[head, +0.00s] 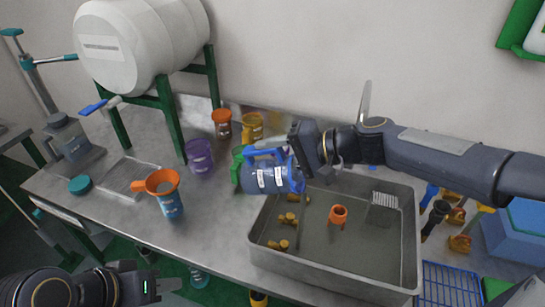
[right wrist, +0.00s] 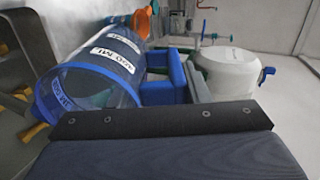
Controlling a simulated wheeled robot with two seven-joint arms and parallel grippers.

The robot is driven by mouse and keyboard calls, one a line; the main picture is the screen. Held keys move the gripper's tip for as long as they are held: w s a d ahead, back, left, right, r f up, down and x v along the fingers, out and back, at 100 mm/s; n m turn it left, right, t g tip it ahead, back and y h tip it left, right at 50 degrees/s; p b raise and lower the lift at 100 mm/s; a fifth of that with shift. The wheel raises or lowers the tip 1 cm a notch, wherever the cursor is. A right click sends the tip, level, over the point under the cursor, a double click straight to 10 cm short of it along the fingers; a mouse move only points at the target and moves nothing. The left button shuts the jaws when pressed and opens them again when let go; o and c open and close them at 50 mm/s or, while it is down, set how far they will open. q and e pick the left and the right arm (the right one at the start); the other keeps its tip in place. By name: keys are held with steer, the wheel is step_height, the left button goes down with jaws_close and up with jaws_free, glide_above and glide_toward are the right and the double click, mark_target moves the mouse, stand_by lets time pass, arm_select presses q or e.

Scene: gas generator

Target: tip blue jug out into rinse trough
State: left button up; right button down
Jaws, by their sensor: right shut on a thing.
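The blue jug (head: 262,178) is clear with a blue rim, blue handle and white labels. It is tilted well over on its side, with its mouth toward the right at the back left corner of the rinse trough (head: 335,284). My right gripper (head: 290,152) is shut on the jug's handle. The right wrist view shows the jug (right wrist: 95,80) and its open mouth close up; I see no stream leaving it. The grey trough holds several brass-coloured pieces, an orange stand (head: 338,215) and a pale grate. My left gripper (head: 160,287) is low at the left, apart from everything; its jaws are unclear.
An orange funnel (head: 160,184) sits on a blue-labelled container left of the trough. Purple (head: 199,158), orange (head: 222,124) and yellow (head: 252,126) jugs stand behind, with something green beside the blue jug. A white barrel (head: 145,45) stands on a green frame. A blue rack (head: 450,285) lies right.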

steer(key=shift+s+d+r+t+y+b, duration=0.2)
steer(key=shift+d+y+b, duration=0.3)
steer(key=shift+b, duration=0.8)
steer(key=shift+w+d+r+t+y+b, duration=0.1)
steer(key=shift+d+r+y+b, duration=0.35)
steer(key=shift+b, duration=0.85)
steer(key=shift+s+d+r+t+y+b, duration=0.2)
steer(key=shift+d+y+b, duration=0.4)
steer(key=shift+b, duration=1.5)
steer(key=shift+s+d+r+t+y+b, duration=0.15)
steer(key=shift+d+y+b, duration=0.45)
steer(key=shift+b, duration=1.45)
steer(key=shift+s+d+r+t+y+b, duration=0.15)
steer(key=shift+d+y+b, duration=0.4)
steer(key=shift+b, duration=1.55)
steer(key=shift+s+y+b, duration=0.1)
steer(key=shift+y+b, duration=0.2)
steer(key=shift+b, duration=0.05)
